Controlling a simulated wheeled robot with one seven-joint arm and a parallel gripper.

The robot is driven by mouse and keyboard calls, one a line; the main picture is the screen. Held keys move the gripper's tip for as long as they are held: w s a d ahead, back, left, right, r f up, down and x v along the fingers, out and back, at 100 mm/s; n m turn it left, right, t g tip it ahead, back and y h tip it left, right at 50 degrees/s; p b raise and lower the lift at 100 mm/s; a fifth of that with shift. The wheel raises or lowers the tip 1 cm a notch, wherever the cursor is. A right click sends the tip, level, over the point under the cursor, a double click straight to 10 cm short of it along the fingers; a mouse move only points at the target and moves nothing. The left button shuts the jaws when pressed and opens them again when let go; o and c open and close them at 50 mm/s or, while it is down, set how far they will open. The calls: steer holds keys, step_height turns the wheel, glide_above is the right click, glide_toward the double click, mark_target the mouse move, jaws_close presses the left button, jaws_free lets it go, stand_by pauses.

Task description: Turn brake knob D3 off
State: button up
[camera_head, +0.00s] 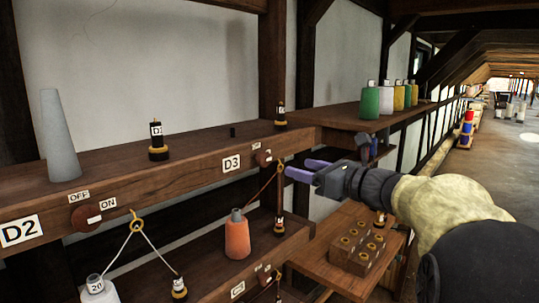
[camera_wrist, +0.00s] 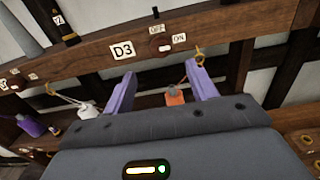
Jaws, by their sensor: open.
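The D3 label (camera_head: 231,163) is on the front of the wooden beam. Brake knob D3 (camera_head: 264,158), a small dark reddish knob, is just right of it, with small tags close by. In the wrist view the knob (camera_wrist: 165,48) shows a pale mark, with the OFF tag (camera_wrist: 157,30) above and the ON tag (camera_wrist: 179,38) at upper right. I cannot tell clearly which tag the mark faces. My gripper (camera_head: 296,168) is open and empty, to the right of the knob in the head view. In the wrist view the knob appears beyond and between its purple fingers (camera_wrist: 161,72).
A yellow hook (camera_head: 280,168) with a cord is right of the knob, close to my fingers. Brake knob D2 (camera_head: 87,217) is at left. A wooden block with rings (camera_head: 357,250) sits below my gripper.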

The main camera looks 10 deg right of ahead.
mark_target(267, 159)
steer(key=p+x, duration=0.3)
steer(key=x, duration=0.8)
steer(key=shift+w+a+p, duration=0.1)
steer(key=shift+w+p, duration=0.05)
steer(key=shift+p, duration=0.2)
steer(key=c, duration=0.9)
